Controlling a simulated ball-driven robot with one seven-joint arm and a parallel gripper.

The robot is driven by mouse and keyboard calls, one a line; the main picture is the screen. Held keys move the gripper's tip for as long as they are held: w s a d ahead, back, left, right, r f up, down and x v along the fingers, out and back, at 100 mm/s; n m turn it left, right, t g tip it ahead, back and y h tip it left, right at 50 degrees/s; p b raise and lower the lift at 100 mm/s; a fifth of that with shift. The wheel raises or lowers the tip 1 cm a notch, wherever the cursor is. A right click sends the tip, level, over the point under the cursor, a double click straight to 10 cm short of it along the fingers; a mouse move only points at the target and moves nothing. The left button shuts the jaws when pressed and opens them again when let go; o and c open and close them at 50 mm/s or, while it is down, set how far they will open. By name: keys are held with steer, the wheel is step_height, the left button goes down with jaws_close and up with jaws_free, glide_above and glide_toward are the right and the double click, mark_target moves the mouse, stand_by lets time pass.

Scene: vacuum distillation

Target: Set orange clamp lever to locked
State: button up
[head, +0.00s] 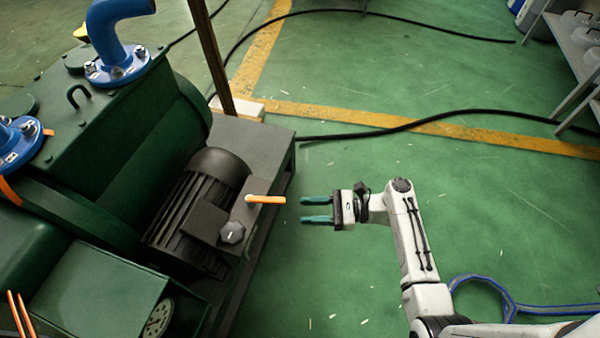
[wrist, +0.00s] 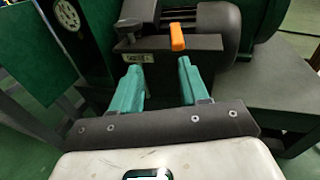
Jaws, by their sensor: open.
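The orange clamp lever (head: 265,199) sticks out to the right from the dark motor's box in the head view, lying roughly level. In the wrist view the orange lever (wrist: 177,37) shows end-on, just beyond the fingertips and nearer the right finger. My gripper (head: 308,209) is open and empty, with two teal fingers pointing left at the lever. A short gap separates the fingertips from the lever's tip in the head view. In the wrist view my gripper (wrist: 160,68) has its fingers apart below the lever.
The dark ribbed motor (head: 200,205) sits on a grey base (head: 255,140) beside the large green pump (head: 120,150). A round dark knob (head: 232,232) is just below the lever. A gauge (head: 158,318) is at lower left.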

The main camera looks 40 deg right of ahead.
steer(key=d+m+t, duration=0.1)
steer(key=d, duration=0.1)
steer(key=b, duration=0.2)
glide_toward(254, 199)
steer(key=x, duration=0.5)
steer(key=shift+w+f, duration=0.2)
steer(key=shift+f, duration=0.1)
steer(key=shift+c, duration=0.2)
jaws_close()
